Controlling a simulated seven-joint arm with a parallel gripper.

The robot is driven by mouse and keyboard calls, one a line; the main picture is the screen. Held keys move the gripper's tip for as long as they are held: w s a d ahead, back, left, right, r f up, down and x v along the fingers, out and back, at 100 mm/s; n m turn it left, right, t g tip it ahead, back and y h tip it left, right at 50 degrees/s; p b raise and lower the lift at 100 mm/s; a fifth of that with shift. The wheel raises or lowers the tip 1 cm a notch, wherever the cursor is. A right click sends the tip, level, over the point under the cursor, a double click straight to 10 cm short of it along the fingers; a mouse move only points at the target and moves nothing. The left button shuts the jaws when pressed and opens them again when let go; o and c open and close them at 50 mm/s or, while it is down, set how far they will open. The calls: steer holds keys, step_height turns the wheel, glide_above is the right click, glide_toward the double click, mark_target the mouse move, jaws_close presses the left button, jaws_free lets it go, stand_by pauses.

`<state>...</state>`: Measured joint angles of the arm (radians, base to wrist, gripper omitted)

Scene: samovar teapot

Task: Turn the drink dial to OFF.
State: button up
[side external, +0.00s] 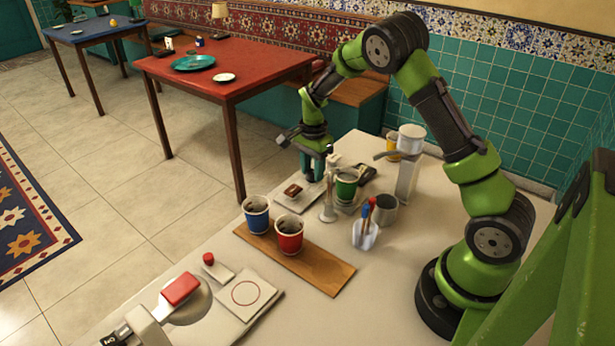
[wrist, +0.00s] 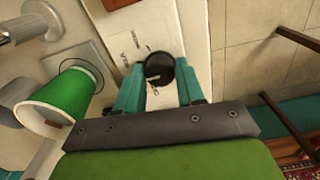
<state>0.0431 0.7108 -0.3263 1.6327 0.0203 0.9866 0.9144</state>
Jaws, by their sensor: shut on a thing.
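The drink dial (wrist: 160,72) is a round black knob with a pale pointer line, on a white panel (wrist: 190,40) in the wrist view. Small markings stand on the panel to the dial's left; I cannot read them surely. The pointer line looks roughly sideways in the picture. My gripper (wrist: 160,76) has its teal fingers on either side of the dial, shut on it. In the side external view my gripper (side external: 313,172) points down at the far end of the white panel (side external: 302,200), and the dial is hidden there.
A green cup (side external: 346,188) stands close to my gripper, near a metal spout. Blue (side external: 256,217) and red (side external: 289,236) cups stand on a wooden board (side external: 318,266). A metal pitcher (side external: 384,213) and a utensil holder (side external: 365,238) are nearby. The floor lies beyond the counter edge.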

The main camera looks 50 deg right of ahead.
mark_target(313, 171)
steer(key=n, duration=1)
steer(key=shift+n, duration=2.1)
steer(key=o, duration=1)
step_height(313, 171, up, 17)
